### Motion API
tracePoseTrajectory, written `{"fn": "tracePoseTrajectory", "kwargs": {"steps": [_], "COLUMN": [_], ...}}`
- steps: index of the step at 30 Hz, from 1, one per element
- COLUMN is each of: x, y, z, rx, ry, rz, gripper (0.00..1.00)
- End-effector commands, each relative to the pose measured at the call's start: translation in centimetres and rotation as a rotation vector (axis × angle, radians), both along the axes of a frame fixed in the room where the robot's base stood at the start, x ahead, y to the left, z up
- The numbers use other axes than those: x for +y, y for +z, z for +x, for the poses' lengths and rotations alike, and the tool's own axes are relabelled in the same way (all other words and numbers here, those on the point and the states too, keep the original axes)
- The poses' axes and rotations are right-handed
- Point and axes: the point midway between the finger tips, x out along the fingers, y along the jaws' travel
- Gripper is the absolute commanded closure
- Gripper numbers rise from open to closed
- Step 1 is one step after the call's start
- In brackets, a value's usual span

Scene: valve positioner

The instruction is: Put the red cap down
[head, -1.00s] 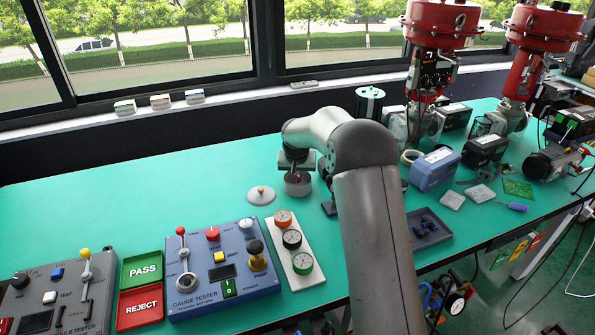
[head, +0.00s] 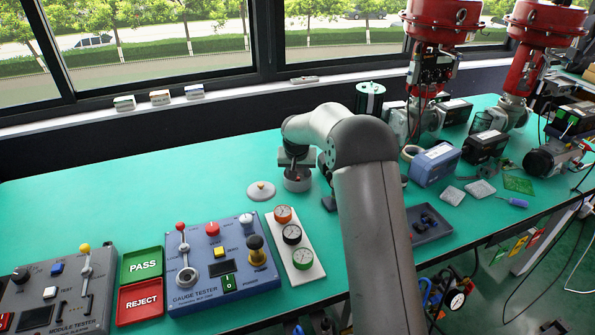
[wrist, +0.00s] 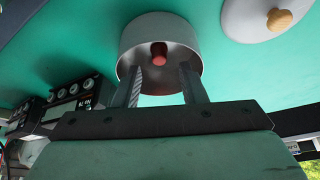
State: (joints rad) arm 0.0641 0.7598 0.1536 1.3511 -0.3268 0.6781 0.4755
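The red cap (wrist: 159,54) shows as a small red cylinder inside a round grey metal pot (wrist: 183,38) in the wrist view. My gripper (wrist: 161,68) reaches into the pot's mouth. Its two fingers stand apart on either side of the cap, with a visible gap to each side, so it looks open.
A round pale lid with a wooden knob (head: 261,191) lies left of the pot. A panel with several gauges (head: 293,245) and the gauge tester (head: 222,265) are nearer. A dark tray (head: 428,223) is at right. The bench's left back is clear.

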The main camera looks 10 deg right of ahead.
Motion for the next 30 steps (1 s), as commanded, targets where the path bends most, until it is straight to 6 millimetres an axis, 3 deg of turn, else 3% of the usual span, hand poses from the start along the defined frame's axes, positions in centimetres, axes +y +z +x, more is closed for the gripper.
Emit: {"fn": "tracePoseTrajectory", "kwargs": {"steps": [5,18,27,30], "x": [0.0,0.0,0.0,0.1], "y": [0.6,6.8,7.1,7.9], "z": [0.0,0.0,-0.1,-1.1], "rx": [-0.001,-0.001,0.000,0.008], "ry": [0.000,0.000,0.001,0.009], "rz": [0.000,-0.001,0.000,-0.004], "gripper": [0.62,0.62,0.62,0.62]}}
